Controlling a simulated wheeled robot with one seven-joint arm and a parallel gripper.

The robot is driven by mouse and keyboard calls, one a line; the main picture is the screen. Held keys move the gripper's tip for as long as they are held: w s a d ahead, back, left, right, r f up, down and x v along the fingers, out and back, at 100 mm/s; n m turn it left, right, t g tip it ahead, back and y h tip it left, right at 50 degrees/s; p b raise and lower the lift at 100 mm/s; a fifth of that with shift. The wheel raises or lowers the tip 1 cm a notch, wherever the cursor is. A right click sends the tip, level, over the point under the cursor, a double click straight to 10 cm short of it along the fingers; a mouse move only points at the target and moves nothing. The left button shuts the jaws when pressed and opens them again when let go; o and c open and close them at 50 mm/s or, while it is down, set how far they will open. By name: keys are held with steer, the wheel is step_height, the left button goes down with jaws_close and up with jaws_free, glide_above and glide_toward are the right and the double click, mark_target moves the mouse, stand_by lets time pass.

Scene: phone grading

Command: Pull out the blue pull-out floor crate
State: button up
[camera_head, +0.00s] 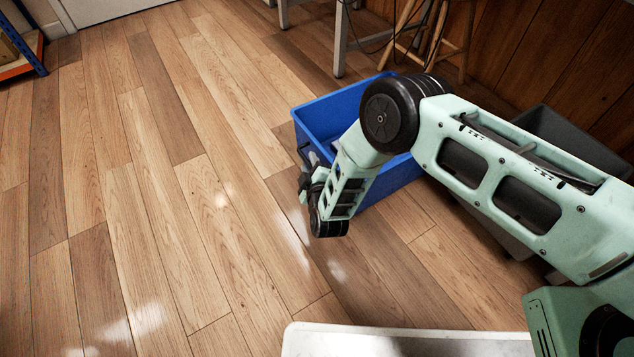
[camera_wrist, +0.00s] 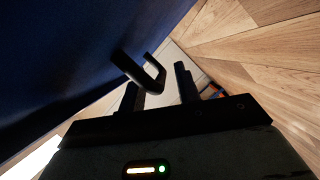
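The blue floor crate (camera_head: 325,112) stands on the wood floor in the middle of the head view, partly hidden behind my arm. Its dark blue wall (camera_wrist: 75,55) fills the left of the wrist view. A black U-shaped handle (camera_wrist: 140,72) sticks out from that wall. My gripper (camera_head: 306,184) is low beside the crate's left side in the head view. In the wrist view its two fingers (camera_wrist: 158,84) are apart, with the handle's outer bar in front of and partly between them. I cannot tell whether they touch it.
A dark grey crate (camera_head: 570,135) stands right of the blue one, partly behind my arm. A wooden stool (camera_head: 468,40) and a table leg (camera_head: 340,40) are behind. The floor (camera_head: 150,200) to the left is clear. A shelf (camera_head: 22,65) stands at the far left.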

steer(key=p+v, duration=0.6)
steer(key=v, duration=1)
steer(key=shift+s, duration=0.2)
steer(key=shift+r, duration=0.1)
steer(key=w+a+r+m+g, duration=0.2)
steer(key=w+a+r+g, duration=0.1)
steer(key=w+a+r, duration=0.4)
steer(key=s+r+m+g+y, duration=0.1)
steer(key=s+r+g, duration=0.15)
steer(key=r, duration=0.45)
steer(key=s+r+m+g, duration=0.1)
steer(key=r+g, duration=0.2)
steer(key=r, duration=0.4)
steer(key=s+d+r+m+g+h+p, duration=0.25)
steer(key=s+d+r+g+h, duration=0.3)
steer(key=s+d+r, duration=1.65)
step_height(320, 180, up, 34)
steer(key=w+p, duration=0.2)
steer(key=p, duration=3.2)
steer(key=shift+d+m+g+p, duration=0.3)
steer(key=shift+m+g+p, duration=0.1)
steer(key=shift+m, duration=0.05)
